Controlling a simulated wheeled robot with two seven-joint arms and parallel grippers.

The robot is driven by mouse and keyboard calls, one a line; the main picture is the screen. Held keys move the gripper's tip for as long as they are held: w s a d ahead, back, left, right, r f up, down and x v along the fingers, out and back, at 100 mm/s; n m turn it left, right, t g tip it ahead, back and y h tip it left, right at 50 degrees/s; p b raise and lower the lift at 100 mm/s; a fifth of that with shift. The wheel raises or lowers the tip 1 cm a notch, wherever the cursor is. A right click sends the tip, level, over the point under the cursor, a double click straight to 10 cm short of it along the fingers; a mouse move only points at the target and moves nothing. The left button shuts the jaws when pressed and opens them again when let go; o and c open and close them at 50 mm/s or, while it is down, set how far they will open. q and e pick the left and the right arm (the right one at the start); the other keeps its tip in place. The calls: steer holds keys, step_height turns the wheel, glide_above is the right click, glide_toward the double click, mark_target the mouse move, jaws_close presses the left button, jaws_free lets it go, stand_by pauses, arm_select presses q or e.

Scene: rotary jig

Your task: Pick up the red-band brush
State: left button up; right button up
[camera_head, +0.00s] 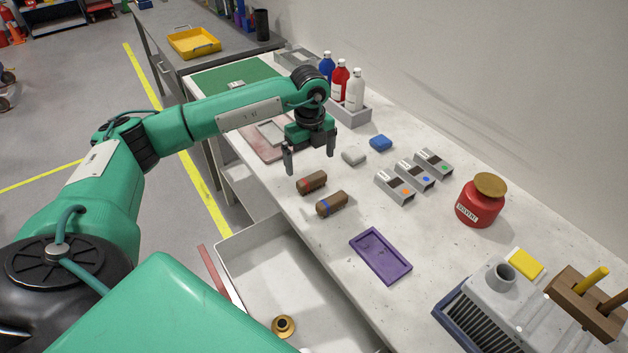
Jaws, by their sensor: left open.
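The red-band brush (312,182) is a small brown block with a red band. It lies on the light worktop near the drawer-side edge. A similar brush with a blue band (332,203) lies just in front of it, to the lower right. My left gripper (309,163) is open, its two dark fingers pointing down above and behind the red-band brush. Nothing shows between its fingers. My right gripper is not in view.
Beyond are small grey boxes (414,176), a red solvent jar (480,201) and bottles (340,80). A purple tray (381,256) lies nearer. An open drawer (262,262) juts out below.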

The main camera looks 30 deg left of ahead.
mark_target(312, 178)
arm_select(q)
step_height(312, 178, down, 2)
steer(key=shift+w+d+f, duration=0.1)
steer(key=shift+f, duration=0.15)
steer(key=shift+f+p, duration=0.3)
steer(key=shift+p, duration=0.05)
step_height(312, 178, down, 4)
steer(key=shift+d+f+p, duration=0.1)
steer(key=shift+f+p, duration=0.15)
steer(key=shift+p, duration=0.35)
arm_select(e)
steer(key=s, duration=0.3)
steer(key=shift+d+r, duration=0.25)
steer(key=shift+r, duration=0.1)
arm_select(q)
steer(key=shift+c, duration=0.2)
steer(key=c, duration=1)
